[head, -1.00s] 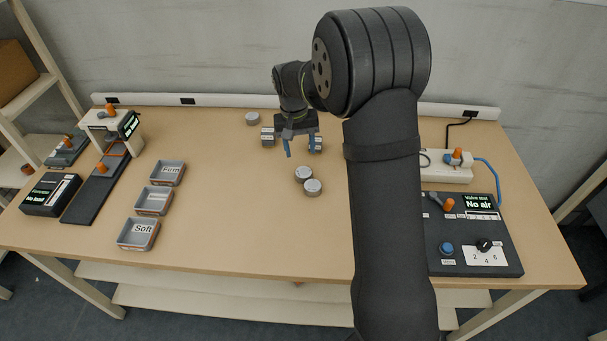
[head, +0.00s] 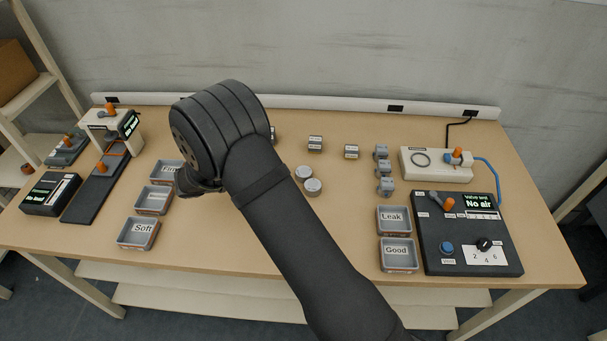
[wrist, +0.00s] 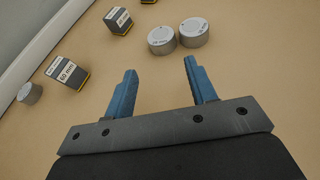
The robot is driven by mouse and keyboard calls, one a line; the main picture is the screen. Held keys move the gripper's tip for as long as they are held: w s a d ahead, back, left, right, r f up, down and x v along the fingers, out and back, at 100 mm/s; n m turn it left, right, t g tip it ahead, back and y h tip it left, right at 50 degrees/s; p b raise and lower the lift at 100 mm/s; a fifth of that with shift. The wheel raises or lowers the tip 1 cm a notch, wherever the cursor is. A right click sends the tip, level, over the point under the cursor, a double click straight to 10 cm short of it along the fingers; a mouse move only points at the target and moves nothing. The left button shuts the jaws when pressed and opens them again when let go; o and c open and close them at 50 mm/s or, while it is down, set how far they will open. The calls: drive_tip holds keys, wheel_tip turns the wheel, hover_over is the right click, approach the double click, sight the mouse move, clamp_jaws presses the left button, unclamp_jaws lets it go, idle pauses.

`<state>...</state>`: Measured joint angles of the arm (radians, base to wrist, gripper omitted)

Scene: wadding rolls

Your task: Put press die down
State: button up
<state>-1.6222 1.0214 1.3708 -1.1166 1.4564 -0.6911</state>
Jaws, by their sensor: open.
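A white press-like frame (head: 97,123) with a dark display on its right side stands at the left of the table in the head view. An orange knob (head: 111,107) sits on top of it. A second orange knob (head: 101,168) stands on the dark rail (head: 93,196) running out from under the frame. I cannot tell which part is the die. My gripper (wrist: 160,82) is open and empty in the wrist view, its blue fingers apart above bare table. In the head view my arm hides most of it.
Silver discs (wrist: 161,40) and a block marked 60 mm (wrist: 68,72) lie beyond the fingers. Trays, including Soft (head: 138,233), stand between the rail and my arm. Leak (head: 394,220) and Good trays and a valve panel (head: 465,240) are at right.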

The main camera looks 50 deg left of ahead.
sight(303, 172)
drive_tip(key=x, duration=1.3)
drive_tip(key=shift+d+f, duration=0.1)
drive_tip(key=shift+d, duration=0.05)
drive_tip(key=c, duration=0.9)
drive_tip(key=shift+c, duration=0.2)
drive_tip(key=shift+r, duration=0.7)
wheel_tip(303, 172, up, 3)
drive_tip(key=shift+f, duration=0.15)
drive_tip(key=w+d+r, duration=0.6)
drive_tip(key=d+r, duration=0.1)
drive_tip(key=d, duration=0.3)
